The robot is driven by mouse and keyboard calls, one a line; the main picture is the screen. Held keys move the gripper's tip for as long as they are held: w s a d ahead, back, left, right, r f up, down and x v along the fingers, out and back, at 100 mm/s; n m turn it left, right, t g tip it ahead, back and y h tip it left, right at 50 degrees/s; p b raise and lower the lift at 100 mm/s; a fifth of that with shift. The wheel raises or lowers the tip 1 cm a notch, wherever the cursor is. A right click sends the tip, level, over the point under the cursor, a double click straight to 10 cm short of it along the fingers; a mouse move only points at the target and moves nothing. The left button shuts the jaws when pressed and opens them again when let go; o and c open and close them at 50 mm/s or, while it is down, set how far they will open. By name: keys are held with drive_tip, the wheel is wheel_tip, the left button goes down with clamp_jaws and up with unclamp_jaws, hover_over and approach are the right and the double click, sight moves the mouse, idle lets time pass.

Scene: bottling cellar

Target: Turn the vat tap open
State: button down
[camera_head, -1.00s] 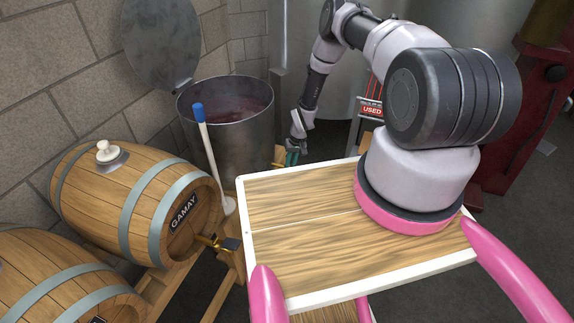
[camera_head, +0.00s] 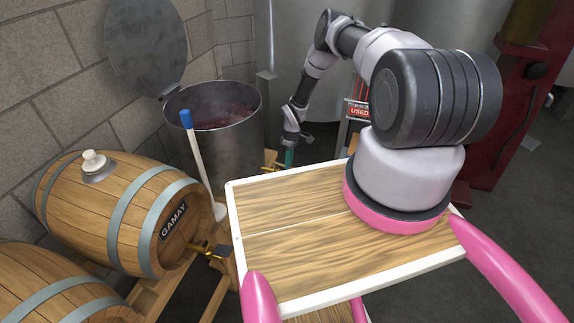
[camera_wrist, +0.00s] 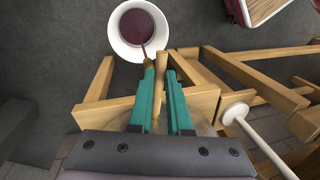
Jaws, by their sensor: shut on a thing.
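The steel vat (camera_head: 228,145) stands open against the wall with dark red contents. Its brass tap (camera_head: 270,166) sticks out low on the right side. My gripper (camera_head: 289,157) points down at the tap's outer end. In the wrist view my gripper (camera_wrist: 160,78) has its teal fingers closed in on the tap, whose brass end (camera_wrist: 150,63) shows by the left fingertip. The handle is mostly hidden between the fingers. A white bucket (camera_wrist: 116,45) holding dark red liquid is beyond the fingertips. A thin dark red streak runs from near the tap into it.
A wooden stand (camera_wrist: 200,103) surrounds the tap area. A white paddle with a blue end (camera_head: 196,155) leans by the vat. A barrel marked GAMAY (camera_head: 130,205) lies at left. A USED sign (camera_head: 359,111) stands right of my gripper.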

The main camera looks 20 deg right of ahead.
drive_tip(key=shift+w+d+n, duration=0.25)
drive_tip(key=shift+w+n, duration=0.1)
drive_tip(key=shift+n, duration=0.55)
drive_tip(key=c, duration=0.9)
unclamp_jaws()
drive_tip(key=shift+o, duration=0.2)
wheel_tip(320, 180, up, 11)
drive_tip(key=w+d, duration=0.1)
drive_tip(key=shift+w+f, duration=0.2)
drive_tip(key=shift+w, duration=0.2)
drive_tip(key=shift+d, duration=0.1)
